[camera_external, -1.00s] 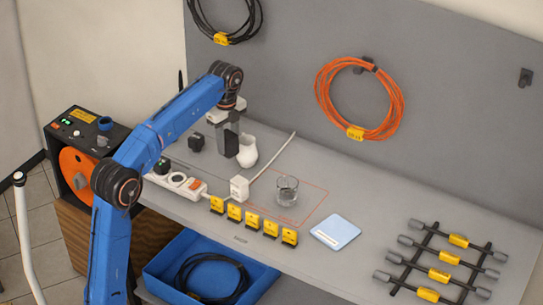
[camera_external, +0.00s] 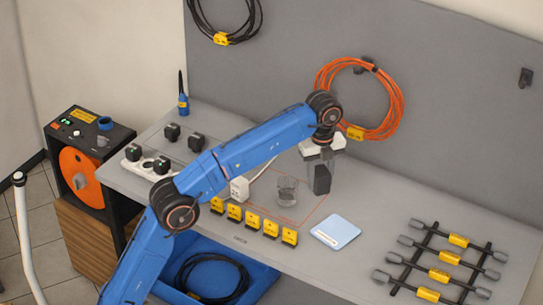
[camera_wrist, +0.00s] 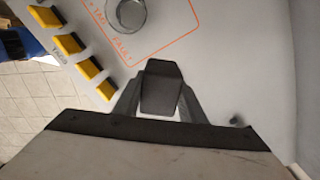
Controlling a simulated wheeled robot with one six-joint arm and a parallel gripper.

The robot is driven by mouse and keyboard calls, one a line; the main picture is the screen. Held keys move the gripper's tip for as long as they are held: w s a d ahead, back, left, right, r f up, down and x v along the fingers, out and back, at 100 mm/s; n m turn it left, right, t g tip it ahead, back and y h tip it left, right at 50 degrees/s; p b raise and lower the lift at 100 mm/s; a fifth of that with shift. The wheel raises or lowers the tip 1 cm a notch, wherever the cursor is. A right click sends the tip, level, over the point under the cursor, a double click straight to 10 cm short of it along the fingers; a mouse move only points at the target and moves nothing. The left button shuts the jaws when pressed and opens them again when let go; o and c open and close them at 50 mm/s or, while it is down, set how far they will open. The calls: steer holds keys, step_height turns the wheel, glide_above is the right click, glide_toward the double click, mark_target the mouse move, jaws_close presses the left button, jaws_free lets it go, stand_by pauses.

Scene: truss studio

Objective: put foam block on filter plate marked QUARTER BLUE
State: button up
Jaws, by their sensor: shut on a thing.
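My gripper (camera_external: 322,165) is shut on a dark grey block (camera_external: 322,180), likely the foam block, and holds it upright above the worktop. The block also shows between my fingers (camera_wrist: 160,95) in the wrist view. A pale blue filter plate (camera_external: 336,232) with a white label strip lies flat and bare on the worktop, nearer the front edge than my gripper. The label's writing is too small to read. My gripper is behind the plate and slightly to its left in the external view. The plate is not visible in the wrist view.
A clear glass (camera_external: 287,188) stands left of the held block, inside an orange outline; it also shows in the wrist view (camera_wrist: 126,14). Several yellow tags (camera_external: 252,222) line the front edge. A rod frame (camera_external: 440,262) lies at the right. An orange cable coil (camera_external: 390,90) hangs behind.

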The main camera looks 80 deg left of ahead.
steer(key=m, duration=0.1)
glide_above(336, 231)
steer(key=shift+f, duration=4.95)
steer(key=shift+f, duration=0.1)
steer(key=o, duration=1)
steer(key=shift+o, duration=0.2)
step_height(336, 231, up, 12)
